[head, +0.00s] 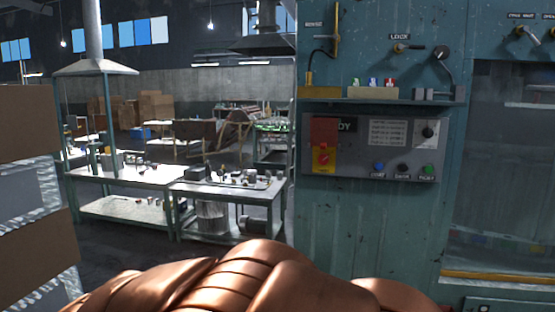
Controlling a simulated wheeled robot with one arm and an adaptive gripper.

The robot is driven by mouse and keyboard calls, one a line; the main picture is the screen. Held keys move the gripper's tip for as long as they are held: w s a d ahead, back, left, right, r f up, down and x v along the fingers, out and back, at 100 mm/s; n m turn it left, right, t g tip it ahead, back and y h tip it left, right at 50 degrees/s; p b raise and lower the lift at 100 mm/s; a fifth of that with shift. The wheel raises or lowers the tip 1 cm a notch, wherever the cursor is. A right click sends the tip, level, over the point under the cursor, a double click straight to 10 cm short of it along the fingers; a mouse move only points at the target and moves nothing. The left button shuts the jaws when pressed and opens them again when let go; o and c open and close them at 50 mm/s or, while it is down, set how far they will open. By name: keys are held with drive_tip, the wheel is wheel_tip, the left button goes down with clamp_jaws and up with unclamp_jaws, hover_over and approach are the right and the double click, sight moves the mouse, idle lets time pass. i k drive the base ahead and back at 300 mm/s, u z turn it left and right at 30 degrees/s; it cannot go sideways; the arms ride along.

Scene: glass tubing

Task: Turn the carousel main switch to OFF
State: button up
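A grey control panel (345,168) is mounted on the teal machine front, right of centre. At its left is a rotary switch (323,157) with a red knob on a yellow plate; it looks like the main switch. A red plate or flap (323,130) is directly above it and partly covers a dark label ending in "DY". The switch's markings are too small to read, and I cannot tell its position for sure. My gripper is not in view. Copper-coloured rounded segments, apparently my own arm, fill the bottom centre, apart from the panel in the picture.
The panel also has blue (379,167), dark and green (429,170) buttons and a dark knob (428,131). A shelf (400,102) juts out above it. Metal worktables (235,190) stand left of the machine; stacked boxes (25,125) are at the left edge.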

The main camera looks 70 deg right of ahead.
sight(324, 158)
drive_tip(key=z, duration=0.4)
drive_tip(key=i, duration=0.95)
drive_tip(key=z, duration=1.3)
drive_tip(key=i, duration=0.45)
drive_tip(key=z, duration=0.4)
